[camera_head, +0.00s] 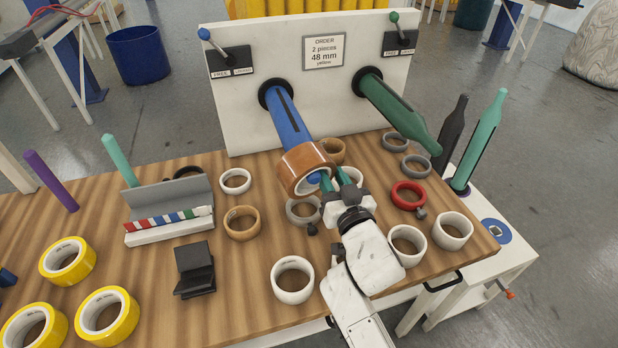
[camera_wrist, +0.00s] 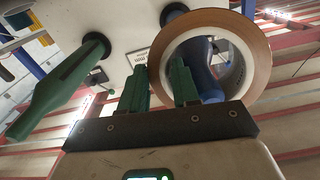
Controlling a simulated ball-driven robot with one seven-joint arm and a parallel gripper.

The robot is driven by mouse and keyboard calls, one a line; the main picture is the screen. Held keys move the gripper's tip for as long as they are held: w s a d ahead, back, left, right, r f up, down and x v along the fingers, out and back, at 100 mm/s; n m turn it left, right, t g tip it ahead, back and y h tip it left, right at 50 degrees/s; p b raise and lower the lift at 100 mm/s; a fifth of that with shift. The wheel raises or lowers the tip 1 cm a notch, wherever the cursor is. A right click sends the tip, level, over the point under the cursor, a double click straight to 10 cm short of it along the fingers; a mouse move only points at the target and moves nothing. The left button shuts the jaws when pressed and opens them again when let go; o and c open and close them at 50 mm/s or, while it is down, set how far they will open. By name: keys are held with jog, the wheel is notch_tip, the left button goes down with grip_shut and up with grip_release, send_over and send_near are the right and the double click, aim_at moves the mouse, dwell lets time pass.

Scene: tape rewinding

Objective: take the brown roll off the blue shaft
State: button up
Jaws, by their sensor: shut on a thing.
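The brown roll (camera_head: 303,163) is around the free end of the blue shaft (camera_head: 288,118), which slopes down toward me from the white panel. The shaft's rounded tip shows in the roll's opening. In the wrist view the roll (camera_wrist: 257,45) is a large ring with the blue shaft (camera_wrist: 208,88) inside it. My gripper (camera_head: 328,180) is at the roll's right side and shut on its wall. In the wrist view the gripper's green fingers (camera_wrist: 160,72) stand on either side of the wall, one inside the ring and one outside.
A green shaft (camera_head: 400,112) juts from the white panel (camera_head: 240,125) to the right. Below the roll, several loose rolls lie on the wooden table, including a grey one (camera_head: 291,213) and a tan one (camera_head: 242,236). A black block (camera_head: 194,268) stands at the front left.

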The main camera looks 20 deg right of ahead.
aim_at(332, 164)
jog(key=shift+a+f, duration=0.1)
jog(key=shift+f, duration=0.05)
grip_shut()
jog(key=shift+r, duration=0.4)
notch_tip(332, 164, up, 4)
jog(key=shift+f+p, duration=0.2)
jog(key=shift+p, duration=0.35)
jog(key=s+b, duration=0.2)
jog(key=s, duration=1.6)
jog(key=shift+f+b, duration=0.3)
jog(key=shift+b, duration=0.05)
